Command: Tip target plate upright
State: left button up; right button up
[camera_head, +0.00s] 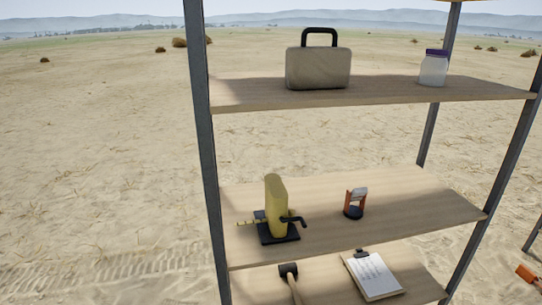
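I see nothing that I can clearly identify as the target plate. A yellow upright piece (275,198) stands on a flat black base (279,238) at the left of the middle shelf. A thin yellow rod sticks out to its left and a black crank-like handle to its right. I cannot tell whether any part of it is a plate. Neither of my grippers is in view.
A shelving unit with wooden boards (405,225) and grey posts stands on sandy ground. The top board holds a beige case (318,70) and a jar (433,71). An orange-and-black item (355,204) shares the middle shelf. A mallet (289,271) and clipboard (374,277) lie below.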

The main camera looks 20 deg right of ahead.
aim_at(358, 194)
jog(key=z, duration=1.4)
jog(key=i+l, duration=0.2)
jog(key=l, duration=0.2)
